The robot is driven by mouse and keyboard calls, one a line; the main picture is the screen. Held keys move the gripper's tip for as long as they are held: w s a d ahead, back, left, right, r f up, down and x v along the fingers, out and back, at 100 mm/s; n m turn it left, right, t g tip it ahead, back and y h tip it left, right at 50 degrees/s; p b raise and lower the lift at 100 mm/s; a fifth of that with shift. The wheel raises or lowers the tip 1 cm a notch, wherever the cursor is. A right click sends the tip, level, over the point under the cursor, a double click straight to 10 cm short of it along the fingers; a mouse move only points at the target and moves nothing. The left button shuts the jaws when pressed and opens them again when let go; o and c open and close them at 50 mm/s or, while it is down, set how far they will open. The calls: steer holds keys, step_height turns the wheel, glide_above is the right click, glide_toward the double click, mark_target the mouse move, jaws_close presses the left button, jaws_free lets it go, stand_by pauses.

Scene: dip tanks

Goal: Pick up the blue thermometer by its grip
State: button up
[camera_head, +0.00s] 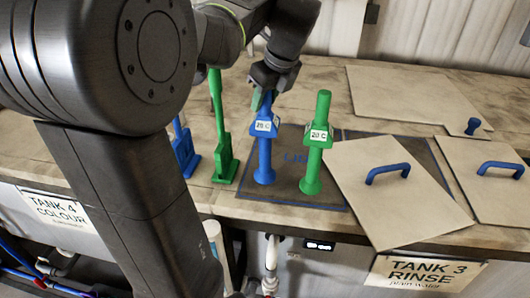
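The blue thermometer (264,158) stands upright on a dark mat on the bench, with a white label reading 20 C on its head. My gripper (267,94) points down at its top end, and the fingers overlap the upper grip in this view. The fingers and my wrist hide much of the grip. I cannot tell whether the fingers touch it or are closed on it. A similar green thermometer (313,165) with a 20 C label stands upright just to the right.
A tall green tool (223,150) and a blue tool (185,155) stand to the left. Flat lids (395,215) with blue handles (388,172) cover the right side. A tank sign (425,272) hangs on the front. My arm hides the left of the bench.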

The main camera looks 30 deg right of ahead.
jaws_close()
steer(key=shift+r, duration=0.1)
